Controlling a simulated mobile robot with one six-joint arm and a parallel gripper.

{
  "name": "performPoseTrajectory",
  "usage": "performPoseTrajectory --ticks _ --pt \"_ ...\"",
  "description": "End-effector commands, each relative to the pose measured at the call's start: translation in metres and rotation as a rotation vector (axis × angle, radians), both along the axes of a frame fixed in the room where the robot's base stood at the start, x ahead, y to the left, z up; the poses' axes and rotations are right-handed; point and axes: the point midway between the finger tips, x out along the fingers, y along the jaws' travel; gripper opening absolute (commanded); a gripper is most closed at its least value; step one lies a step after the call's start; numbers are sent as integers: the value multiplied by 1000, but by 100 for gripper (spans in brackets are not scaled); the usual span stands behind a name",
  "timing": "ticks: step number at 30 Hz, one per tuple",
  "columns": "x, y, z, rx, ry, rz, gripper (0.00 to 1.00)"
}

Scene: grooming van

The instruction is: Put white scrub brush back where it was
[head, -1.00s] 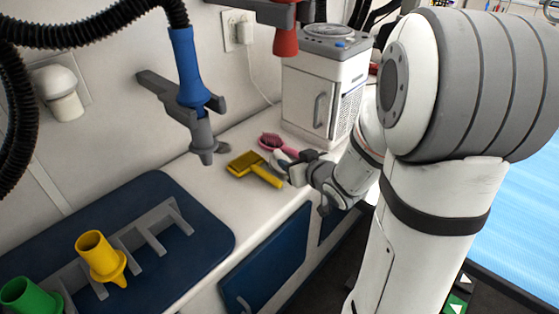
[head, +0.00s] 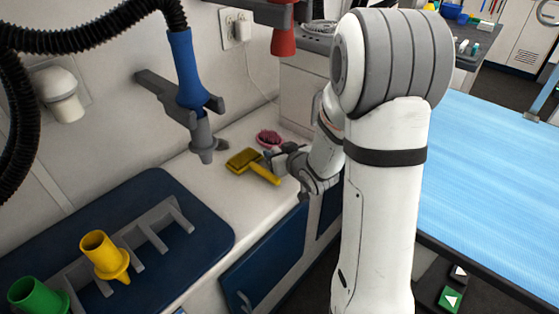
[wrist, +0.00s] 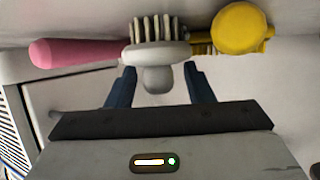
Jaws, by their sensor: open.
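The white scrub brush (wrist: 155,53) shows in the wrist view, with its pale bristles toward the counter and its rounded knob toward my gripper (wrist: 160,69). My gripper is open, with one dark finger on each side of the knob. I cannot tell whether the fingers touch it or whether the bristles rest on the counter. In the head view my gripper (head: 272,155) is low over the white counter (head: 215,190), beside the yellow brush (head: 252,165) and the pink brush (head: 268,137). The white scrub brush cannot be made out clearly there.
The pink handle (wrist: 75,52) and yellow handle (wrist: 240,28) flank the white brush closely. A white cabinet (head: 300,90) stands behind. A blue dryer nozzle (head: 187,75) hangs to the left. A blue mat (head: 150,200) holds a rack with yellow (head: 103,255) and green (head: 38,295) nozzles.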

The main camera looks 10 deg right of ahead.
Motion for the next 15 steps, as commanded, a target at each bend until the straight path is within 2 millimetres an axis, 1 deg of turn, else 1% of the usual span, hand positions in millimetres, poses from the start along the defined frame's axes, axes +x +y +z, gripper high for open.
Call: performPoseTrajectory --ticks 2,15 --pt "0 0 0 0 0 0 47" --pt "-1 0 0 0 2 1 11"
